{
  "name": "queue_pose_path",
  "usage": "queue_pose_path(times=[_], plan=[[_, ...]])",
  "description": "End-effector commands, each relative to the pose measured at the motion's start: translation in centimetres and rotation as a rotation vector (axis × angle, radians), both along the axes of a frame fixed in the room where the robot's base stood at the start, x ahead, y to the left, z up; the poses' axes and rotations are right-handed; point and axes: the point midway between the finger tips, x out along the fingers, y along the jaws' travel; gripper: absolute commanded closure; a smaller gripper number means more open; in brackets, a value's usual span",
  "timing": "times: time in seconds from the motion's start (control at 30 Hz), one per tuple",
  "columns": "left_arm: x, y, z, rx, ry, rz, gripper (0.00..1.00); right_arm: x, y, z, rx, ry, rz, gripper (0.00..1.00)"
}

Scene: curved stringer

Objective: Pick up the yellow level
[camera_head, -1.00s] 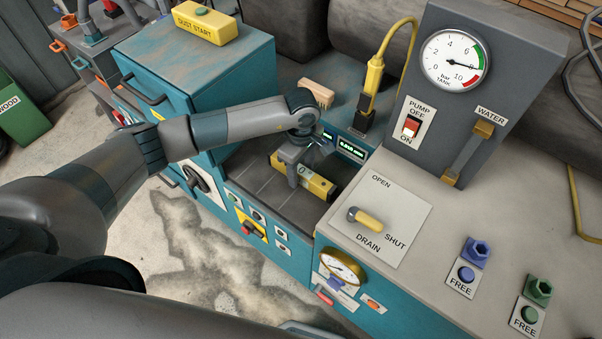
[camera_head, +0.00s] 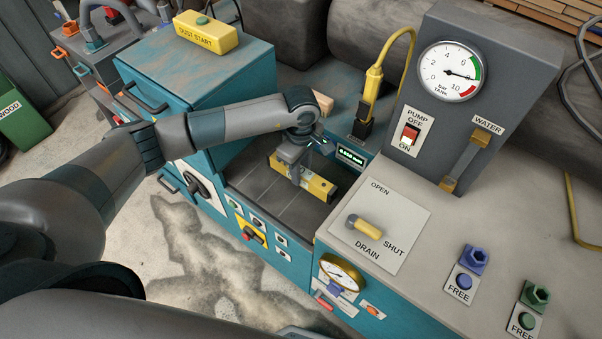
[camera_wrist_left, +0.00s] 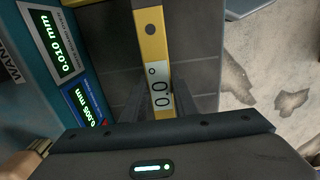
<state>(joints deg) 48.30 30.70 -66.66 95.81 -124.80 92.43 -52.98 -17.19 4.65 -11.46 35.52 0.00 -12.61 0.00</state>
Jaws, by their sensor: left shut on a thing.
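The yellow level (camera_head: 318,187) is in the recessed dark tray of the teal machine in the head view. My left gripper (camera_head: 299,176) comes down from above and is shut on the level near its middle. I cannot tell whether the level's underside touches the tray floor. My right gripper is not in view.
A teal cabinet (camera_head: 200,75) with a yellow "DUST START" box (camera_head: 206,32) stands left of the tray. A wooden brush (camera_head: 324,102) and a yellow cable plug (camera_head: 372,88) are behind. The grey counter with a drain lever (camera_head: 364,226) and gauge panel (camera_head: 440,130) lies right.

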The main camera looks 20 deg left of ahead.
Motion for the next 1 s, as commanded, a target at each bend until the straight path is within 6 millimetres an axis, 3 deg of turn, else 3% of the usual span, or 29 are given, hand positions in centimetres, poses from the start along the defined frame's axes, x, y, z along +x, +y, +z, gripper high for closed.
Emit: queue_pose_path(times=[0.1, 0.4, 1.0], plan=[[0.1, 0.0, 2.6, -0.001, -0.005, -0.002, 1.0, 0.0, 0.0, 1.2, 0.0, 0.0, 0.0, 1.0], [0.0, 0.0, 6.5, -0.001, -0.002, -0.001, 1.0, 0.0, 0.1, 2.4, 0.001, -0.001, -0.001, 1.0], [0.0, 0.0, 7.0, 0.0, -0.001, -0.001, 1.0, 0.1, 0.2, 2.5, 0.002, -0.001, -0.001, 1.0]])
